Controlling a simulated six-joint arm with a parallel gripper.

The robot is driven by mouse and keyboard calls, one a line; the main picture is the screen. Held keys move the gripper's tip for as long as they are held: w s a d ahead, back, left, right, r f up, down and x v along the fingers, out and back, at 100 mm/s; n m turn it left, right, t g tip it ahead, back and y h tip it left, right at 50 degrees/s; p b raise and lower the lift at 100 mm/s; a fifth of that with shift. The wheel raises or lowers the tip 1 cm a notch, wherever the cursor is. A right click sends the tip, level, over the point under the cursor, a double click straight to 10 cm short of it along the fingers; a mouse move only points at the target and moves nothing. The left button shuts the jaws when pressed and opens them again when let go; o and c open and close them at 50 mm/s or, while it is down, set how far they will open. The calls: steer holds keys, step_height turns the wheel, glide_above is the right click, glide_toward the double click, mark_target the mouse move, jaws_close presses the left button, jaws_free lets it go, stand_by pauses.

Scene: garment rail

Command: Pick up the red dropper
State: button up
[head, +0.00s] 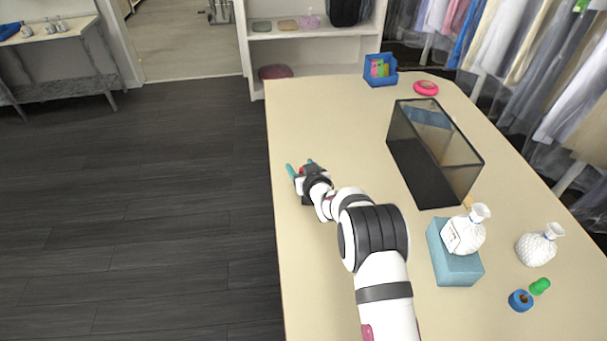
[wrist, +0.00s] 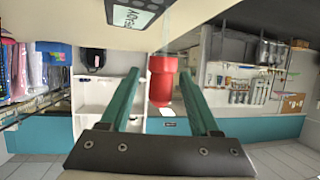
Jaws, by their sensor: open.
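The red dropper (wrist: 161,82) shows in the wrist view, with a red bulb and a clear tube running toward the top of the picture. My gripper (wrist: 160,74) is open, its two teal fingers standing on either side of the red bulb, with a gap visible at each side. In the head view my gripper (head: 300,167) is near the left edge of the table. A speck of red shows there between the fingers; the rest of the dropper is hidden by my wrist.
A dark device with a display (wrist: 137,13) shows close by in the wrist view. To the right stand a dark see-through case (head: 425,165), a teal block (head: 452,262), white bottles (head: 536,248) and a blue bin (head: 380,78).

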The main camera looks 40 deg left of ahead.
steer(key=shift+w+a+f, duration=0.15)
steer(key=shift+w+a, duration=0.1)
steer(key=shift+a, duration=0.05)
jaws_close()
stand_by(0.3)
steer(key=w+d+r, duration=0.2)
steer(key=d+r, duration=0.4)
steer(key=d, duration=0.1)
steer(key=w+d+r, duration=0.3)
steer(key=d+r, duration=0.2)
steer(key=d, duration=0.1)
steer(key=shift+s+a+f, duration=0.5)
steer(key=shift+a+f, duration=1.3)
steer(key=shift+s+a+f, duration=0.5)
steer(key=shift+a+f, duration=1.25)
steer(key=shift+a, duration=0.1)
steer(key=shift+s+a+f, duration=0.5)
steer(key=shift+a+f, duration=1.3)
